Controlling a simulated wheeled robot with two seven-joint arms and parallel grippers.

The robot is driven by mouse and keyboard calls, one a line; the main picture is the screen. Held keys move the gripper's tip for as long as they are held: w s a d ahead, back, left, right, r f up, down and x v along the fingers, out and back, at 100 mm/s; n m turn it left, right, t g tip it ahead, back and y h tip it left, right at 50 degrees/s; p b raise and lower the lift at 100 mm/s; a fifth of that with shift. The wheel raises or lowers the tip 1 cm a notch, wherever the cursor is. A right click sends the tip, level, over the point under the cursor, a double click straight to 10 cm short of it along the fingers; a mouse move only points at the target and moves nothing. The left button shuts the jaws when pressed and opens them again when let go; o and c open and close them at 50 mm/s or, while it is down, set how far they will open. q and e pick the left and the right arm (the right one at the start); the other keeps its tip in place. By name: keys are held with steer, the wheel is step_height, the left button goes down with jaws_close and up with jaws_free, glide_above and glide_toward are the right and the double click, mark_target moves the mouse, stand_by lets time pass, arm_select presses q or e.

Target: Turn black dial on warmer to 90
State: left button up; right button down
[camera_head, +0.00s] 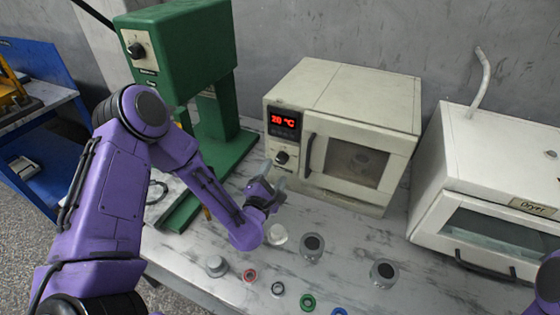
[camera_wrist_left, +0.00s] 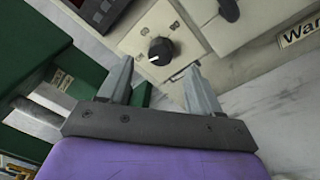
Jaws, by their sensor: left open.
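The cream warmer (camera_head: 345,125) stands on the bench against the wall. Its red display (camera_head: 283,121) reads 20 °C. The black dial (camera_head: 282,157) sits below the display, and it also shows in the left wrist view (camera_wrist_left: 161,49) with a pale pointer line on it. My left gripper (camera_head: 275,178) is just in front of and below the dial. In the left wrist view my left gripper (camera_wrist_left: 158,78) is open, its two fingers apart and empty, with the dial beyond and between the fingertips, not held. Only a bit of my purple right arm shows at the right edge; its gripper is hidden.
A green press (camera_head: 185,60) stands left of the warmer, and a white dryer (camera_head: 490,190) stands to its right. Several small metal parts and coloured rings (camera_head: 307,301) lie on the marble-like bench (camera_head: 345,235) in front. The warmer's door handle (camera_head: 308,155) is close right of the dial.

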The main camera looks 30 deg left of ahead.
mark_target(281, 161)
arm_select(q)
steer(key=w, duration=0.2)
steer(key=w+p, duration=0.1)
steer(key=w, duration=0.1)
steer(key=shift+w+a, duration=0.1)
steer(key=shift+a, duration=0.2)
steer(key=shift+w, duration=0.3)
steer(key=c, duration=1.1)
steer(key=shift+o, duration=0.3)
